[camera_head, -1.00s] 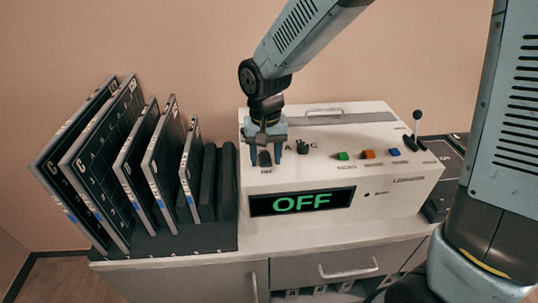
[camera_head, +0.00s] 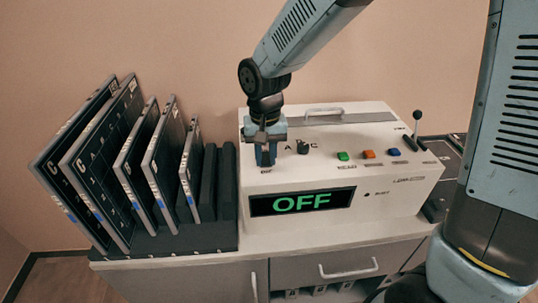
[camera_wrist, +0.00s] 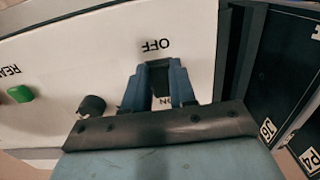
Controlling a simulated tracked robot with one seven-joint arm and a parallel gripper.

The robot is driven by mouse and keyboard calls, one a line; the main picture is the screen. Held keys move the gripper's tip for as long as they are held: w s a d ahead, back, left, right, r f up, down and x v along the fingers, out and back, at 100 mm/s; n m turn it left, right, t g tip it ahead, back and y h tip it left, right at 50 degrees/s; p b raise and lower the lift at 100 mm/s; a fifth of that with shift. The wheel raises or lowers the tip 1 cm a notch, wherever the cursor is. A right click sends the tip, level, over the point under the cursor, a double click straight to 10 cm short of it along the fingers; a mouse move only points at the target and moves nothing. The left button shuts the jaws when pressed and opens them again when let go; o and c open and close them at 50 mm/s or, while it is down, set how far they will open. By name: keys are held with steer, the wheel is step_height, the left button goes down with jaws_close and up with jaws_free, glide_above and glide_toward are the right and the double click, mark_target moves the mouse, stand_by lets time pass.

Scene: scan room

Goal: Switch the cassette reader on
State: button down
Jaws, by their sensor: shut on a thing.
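The cassette reader (camera_head: 400,185) is a white box on the cabinet top, and its display (camera_head: 302,201) reads OFF in green. My gripper (camera_head: 266,158) points down at the left of the reader's top face. It is shut on the dark power switch (camera_wrist: 159,78), which sits between the OFF and ON labels in the wrist view. In the head view the fingers mostly hide the switch. A black knob (camera_head: 303,147) stands just right of my gripper, and it also shows in the wrist view (camera_wrist: 92,107).
Green (camera_head: 343,156), orange (camera_head: 369,153) and blue (camera_head: 394,151) buttons and a lever (camera_head: 417,125) are on the reader farther right. A rack (camera_head: 170,243) of dark upright cassettes (camera_head: 103,160) stands close on the left. Cabinet drawers (camera_head: 345,262) are below.

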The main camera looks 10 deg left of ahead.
steer(key=shift+w+a+r+g+h, duration=0.1)
steer(key=shift+w+g+h, duration=0.2)
steer(key=shift+g, duration=0.75)
steer(key=shift+w+r+g+h, duration=0.1)
steer(key=shift+w+g+h, duration=0.2)
steer(key=shift+g, duration=0.75)
steer(key=c, duration=0.9)
jaws_free()
steer(key=v, duration=1.3)
steer(key=shift+w+r, duration=0.15)
steer(key=shift+r, duration=0.15)
